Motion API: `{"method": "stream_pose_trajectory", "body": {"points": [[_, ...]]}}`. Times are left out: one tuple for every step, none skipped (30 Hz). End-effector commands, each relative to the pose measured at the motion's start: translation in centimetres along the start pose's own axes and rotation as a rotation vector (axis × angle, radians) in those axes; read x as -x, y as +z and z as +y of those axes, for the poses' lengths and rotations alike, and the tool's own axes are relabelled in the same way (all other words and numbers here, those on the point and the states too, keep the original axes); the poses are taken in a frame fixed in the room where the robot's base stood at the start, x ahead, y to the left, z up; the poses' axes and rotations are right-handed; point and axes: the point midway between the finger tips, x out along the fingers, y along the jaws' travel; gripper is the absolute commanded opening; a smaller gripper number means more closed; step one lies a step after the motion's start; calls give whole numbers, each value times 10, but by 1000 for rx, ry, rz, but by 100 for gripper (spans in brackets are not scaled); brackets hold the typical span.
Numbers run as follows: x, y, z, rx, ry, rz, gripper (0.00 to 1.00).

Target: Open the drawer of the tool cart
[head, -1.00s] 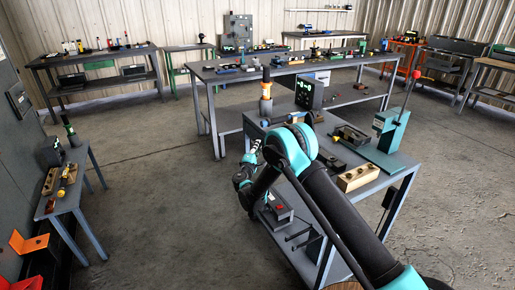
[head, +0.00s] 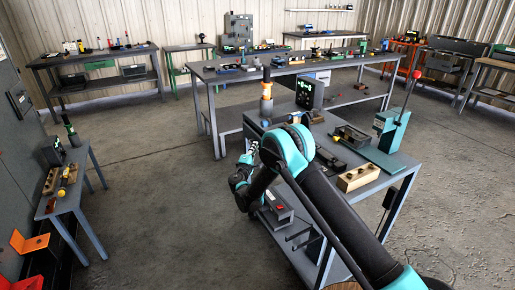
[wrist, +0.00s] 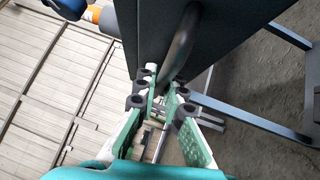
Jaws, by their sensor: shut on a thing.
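The tool cart (head: 401,171) appears to be the near grey bench at the right of the head view, with my arm across its left side. In the wrist view a dark flat panel (wrist: 232,40), which looks like the drawer front, carries a curved dark handle (wrist: 181,45). My gripper (wrist: 160,88) is shut on the lower end of that handle. In the head view my gripper (head: 248,156) is small and beside the cart's left edge. The drawer front is hidden there, and I cannot tell how far the drawer stands out.
The floor between is clear.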

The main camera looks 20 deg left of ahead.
Motion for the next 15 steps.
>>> {"method": "stream_pose_trajectory", "body": {"points": [[7,-7,1,-2,-1,3,0],[11,-12,2,-2,-1,4,0],[17,-18,4,-2,-1,4,0],[22,-22,5,-2,-1,4,0],[27,-27,6,-2,-1,4,0],[34,-34,8,-2,-1,5,0],[40,-40,9,-2,-1,4,0],[46,-46,11,-2,-1,5,0],[53,-53,13,-1,-1,4,0],[59,-59,15,-1,-1,4,0],[65,-65,16,-1,-1,5,0],[72,-72,18,-1,-1,3,0],[78,-78,20,-1,-1,4,0],[83,-83,21,-1,-1,4,0],[90,-90,23,-1,-1,3,0]]}}
